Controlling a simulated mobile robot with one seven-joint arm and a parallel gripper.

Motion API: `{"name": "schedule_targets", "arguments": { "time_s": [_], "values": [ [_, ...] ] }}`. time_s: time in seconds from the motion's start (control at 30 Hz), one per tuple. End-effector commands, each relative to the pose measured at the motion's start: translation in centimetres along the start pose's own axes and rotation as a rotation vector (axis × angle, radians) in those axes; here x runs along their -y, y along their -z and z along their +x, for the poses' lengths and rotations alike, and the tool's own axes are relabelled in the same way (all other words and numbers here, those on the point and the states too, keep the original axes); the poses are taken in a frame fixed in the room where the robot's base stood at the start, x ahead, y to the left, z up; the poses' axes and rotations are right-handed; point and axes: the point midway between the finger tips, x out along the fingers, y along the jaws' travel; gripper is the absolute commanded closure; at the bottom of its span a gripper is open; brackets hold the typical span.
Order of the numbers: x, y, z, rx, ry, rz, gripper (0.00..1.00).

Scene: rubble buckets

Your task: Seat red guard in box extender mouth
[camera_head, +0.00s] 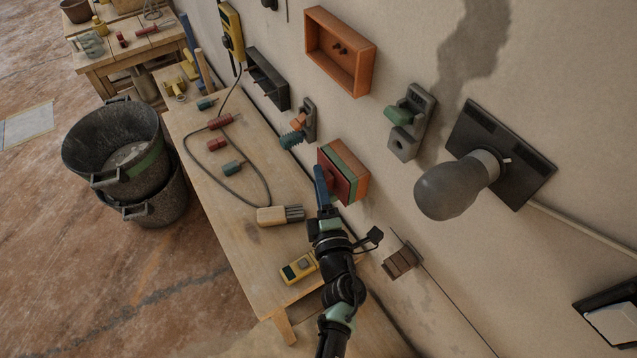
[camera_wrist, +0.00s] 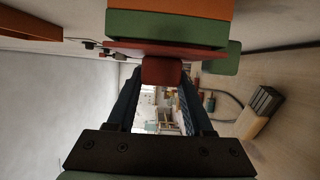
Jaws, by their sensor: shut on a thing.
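The red guard (camera_head: 329,164) is a flat plate with a red knob. In the wrist view the red guard (camera_wrist: 161,71) has its knob between my blue fingers. My gripper (camera_head: 321,184) is shut on it, and it also shows in the wrist view (camera_wrist: 160,84). The green box extender (camera_head: 344,173) stands out from an orange wall box (camera_head: 357,184). In the wrist view the green extender (camera_wrist: 165,27) lies right against the plate, with the orange box (camera_wrist: 170,5) behind it. I cannot tell whether a thin gap remains. The extender mouth is hidden behind the plate.
An open orange box (camera_head: 340,50) hangs higher on the wall. A grey lamp-like fixture (camera_head: 455,187) juts out at right. A wooden bench (camera_head: 215,175) along the wall holds tools, a cable and a yellow meter (camera_head: 298,268). Black buckets (camera_head: 118,150) stand left of it.

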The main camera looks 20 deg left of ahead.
Motion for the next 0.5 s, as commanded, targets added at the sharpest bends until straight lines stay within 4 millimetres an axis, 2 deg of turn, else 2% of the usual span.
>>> {"name": "schedule_targets", "arguments": {
  "time_s": [0.1, 0.13, 0.3, 0.33, 0.5],
  "values": [
    [-0.22, -0.44, 0.07, 0.01, -0.003, -0.001, 1.0],
    [-0.22, -0.45, 0.07, 0.01, -0.003, -0.001, 0.47],
    [-0.19, -0.36, 0.06, 0.008, -0.002, -0.001, 0.16],
    [-0.18, -0.33, 0.06, 0.008, -0.002, -0.001, 0.14],
    [-0.12, -0.23, 0.04, 0.006, -0.002, 0.0, 0.14]
  ]
}}
